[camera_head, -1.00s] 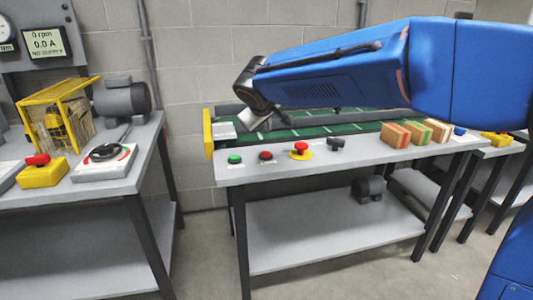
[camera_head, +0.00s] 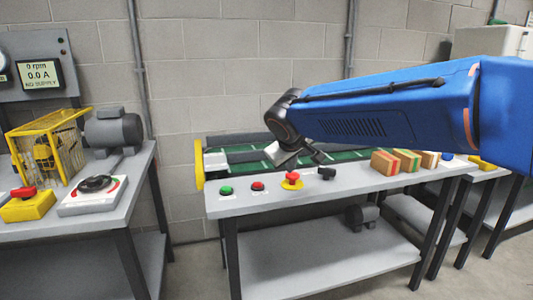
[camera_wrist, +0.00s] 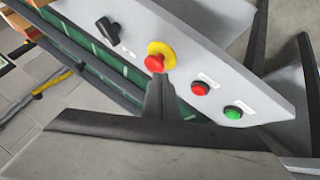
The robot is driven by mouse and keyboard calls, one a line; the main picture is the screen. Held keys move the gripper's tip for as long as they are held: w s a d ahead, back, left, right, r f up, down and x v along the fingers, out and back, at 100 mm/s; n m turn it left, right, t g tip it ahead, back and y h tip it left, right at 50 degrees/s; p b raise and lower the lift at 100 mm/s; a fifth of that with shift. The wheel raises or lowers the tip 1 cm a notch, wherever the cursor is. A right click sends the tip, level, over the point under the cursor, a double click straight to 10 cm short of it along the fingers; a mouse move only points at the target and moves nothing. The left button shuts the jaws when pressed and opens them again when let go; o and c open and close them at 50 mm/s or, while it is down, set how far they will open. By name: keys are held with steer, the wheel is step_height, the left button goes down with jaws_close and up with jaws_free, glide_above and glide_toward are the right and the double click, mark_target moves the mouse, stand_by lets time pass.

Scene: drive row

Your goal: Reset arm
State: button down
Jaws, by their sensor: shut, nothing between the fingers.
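My blue arm (camera_head: 370,115) reaches in from the right in the head view. My gripper (camera_head: 296,156) hangs from its dark wrist over the conveyor bench (camera_head: 300,202), partly hidden and small there. In the wrist view my gripper (camera_wrist: 160,88) shows dark fingers together with nothing held. Its tip overlaps the lower side of the red mushroom button on its yellow base (camera_wrist: 160,56); I cannot tell how far apart they are. The same mushroom button (camera_head: 292,180) is in front of my gripper in the head view.
Also on the bench are a green button (camera_head: 226,190), a red button (camera_head: 258,186), a black knob (camera_head: 327,173) and several striped blocks (camera_head: 384,161) by the green belt. A left bench holds a motor (camera_head: 113,130) and a yellow cage (camera_head: 48,150). Floor shows between the benches.

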steer(key=s+d+f+m+g, duration=0.1)
steer(key=s+d+f+m, duration=0.15)
steer(key=s+d, duration=0.6)
steer(key=s+d+f+m+g, duration=0.1)
steer(key=s+d+f, duration=0.2)
steer(key=s+d, duration=0.55)
steer(key=s+d+f+m, duration=0.1)
steer(key=s+f, duration=0.3)
steer(key=s, duration=0.4)
steer(key=s+d+f+m+g+y, duration=0.1)
steer(key=s+d+f, duration=0.3)
steer(key=s, duration=0.5)
steer(key=shift+d+f+m, duration=0.2)
steer(key=shift+f+m, duration=0.55)
steer(key=shift+f, duration=0.05)
